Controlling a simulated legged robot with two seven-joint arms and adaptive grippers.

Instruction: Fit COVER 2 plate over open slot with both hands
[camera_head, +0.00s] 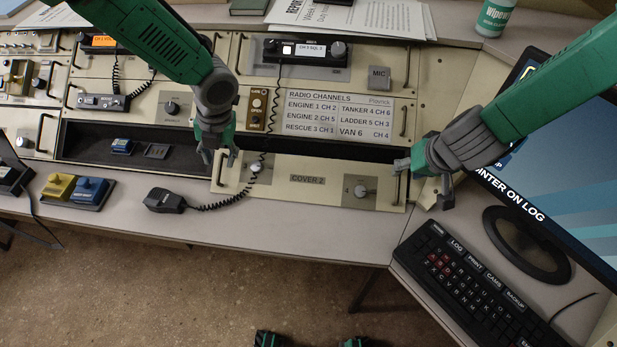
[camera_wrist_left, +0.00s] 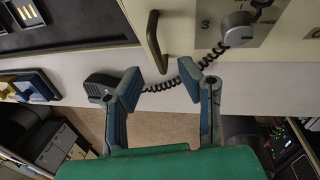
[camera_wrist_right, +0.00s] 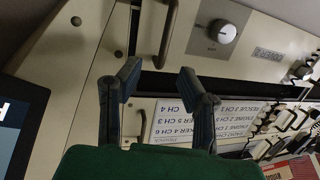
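The COVER 2 plate (camera_head: 287,194) is beige with a knob near each end and an upright handle at each side. It lies along the console's front edge, with a dark strip of the open slot (camera_head: 185,162) above it and more slot exposed to its left. My left gripper (camera_head: 219,157) is open by the left handle (camera_head: 219,168); the left wrist view shows that handle (camera_wrist_left: 154,40) just beyond its fingertips. My right gripper (camera_head: 424,180) is open beside the right handle (camera_head: 397,188); the right wrist view shows that handle (camera_wrist_right: 167,35) between and beyond the fingertips.
A black microphone (camera_head: 164,201) lies on the desk, its coiled cord (camera_head: 225,203) crossing the plate's left part. Blue and yellow blocks (camera_head: 78,189) sit further left. The monitor (camera_head: 560,170) and keyboard (camera_head: 475,290) stand close to my right arm.

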